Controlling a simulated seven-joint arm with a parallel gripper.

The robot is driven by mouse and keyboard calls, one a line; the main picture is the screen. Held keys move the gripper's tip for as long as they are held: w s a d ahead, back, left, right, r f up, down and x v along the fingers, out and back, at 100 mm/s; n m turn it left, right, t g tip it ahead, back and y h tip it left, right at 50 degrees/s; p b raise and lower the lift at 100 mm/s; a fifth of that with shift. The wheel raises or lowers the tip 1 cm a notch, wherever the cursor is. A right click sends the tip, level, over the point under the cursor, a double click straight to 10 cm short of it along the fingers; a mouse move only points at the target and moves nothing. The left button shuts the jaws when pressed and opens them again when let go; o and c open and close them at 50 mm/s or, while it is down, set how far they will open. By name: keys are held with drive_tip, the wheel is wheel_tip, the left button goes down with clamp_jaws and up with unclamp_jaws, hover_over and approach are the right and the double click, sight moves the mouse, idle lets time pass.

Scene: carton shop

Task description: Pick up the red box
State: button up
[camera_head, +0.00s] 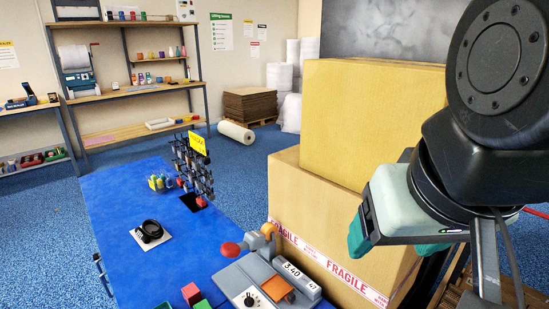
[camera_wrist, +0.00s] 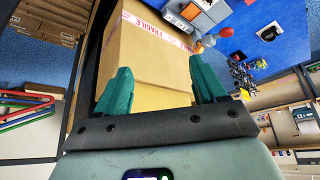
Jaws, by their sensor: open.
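The red box (camera_head: 191,293) is a small red block on the blue table (camera_head: 120,220), at the bottom edge of the head view. A green block (camera_head: 203,304) sits right beside it, partly cut off by the frame. I cannot make out the red box in the wrist view. My gripper (camera_head: 396,246) is at the right of the head view, in front of the cardboard cartons and well away from the red box. In the wrist view my gripper (camera_wrist: 160,80) shows its two teal fingers spread wide, with nothing between them and a carton beyond.
Large stacked cartons (camera_head: 370,120) with "FRAGILE" tape stand right of the table. A grey scale-like device (camera_head: 262,282) with a red knob stands close to the red box. A black tape roll (camera_head: 149,231) and a rack (camera_head: 192,165) are farther back. The table's left middle is clear.

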drive_tip(key=shift+w, duration=0.1)
drive_tip(key=w+a+n+g, duration=0.25)
drive_tip(key=w+a, duration=0.45)
drive_tip(key=w, duration=0.5)
drive_tip(key=n+g, duration=0.3)
drive_tip(key=n, duration=0.4)
hover_over(191, 290)
drive_tip(key=shift+m, duration=0.25)
drive_tip(key=f, duration=3.7)
drive_tip(key=shift+s+d+f, duration=0.15)
drive_tip(key=shift+d+f, duration=0.15)
drive_tip(key=shift+f, duration=0.05)
drive_tip(key=shift+a+f, duration=0.15)
drive_tip(key=shift+f, duration=1.3)
drive_tip(key=shift+a+f, duration=0.15)
drive_tip(key=shift+f, duration=1.3)
drive_tip(key=c, duration=1.1)
